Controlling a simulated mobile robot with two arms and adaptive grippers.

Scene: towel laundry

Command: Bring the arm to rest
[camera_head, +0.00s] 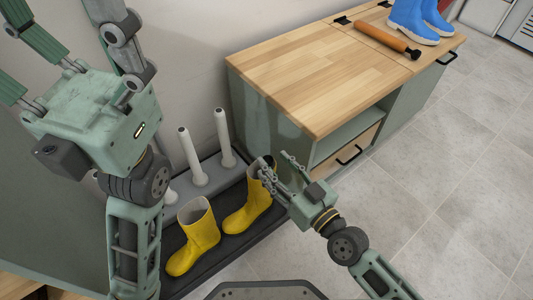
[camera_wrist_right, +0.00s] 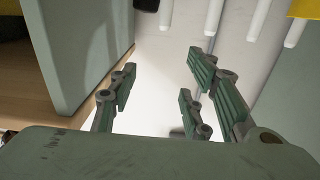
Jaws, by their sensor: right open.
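My right gripper (camera_head: 277,172) is open and empty. In the head view its fingers overlap the top of the right-hand yellow boot, in front of the wooden-topped cabinet; I cannot tell whether they touch the boot. In the right wrist view the fingers (camera_wrist_right: 160,100) stand apart with nothing between them. My left gripper (camera_head: 65,35) is raised close to the head camera at the upper left. Its fingers point up and are spread apart, and their tips run out of the picture.
Two yellow boots (camera_head: 194,238) stand on a dark tray (camera_head: 226,252) beside upright white pegs (camera_head: 190,156). The cabinet (camera_head: 300,75) carries an orange roller-like object (camera_head: 388,39) and blue boots (camera_head: 418,20). The tiled floor (camera_head: 445,185) at the right is clear.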

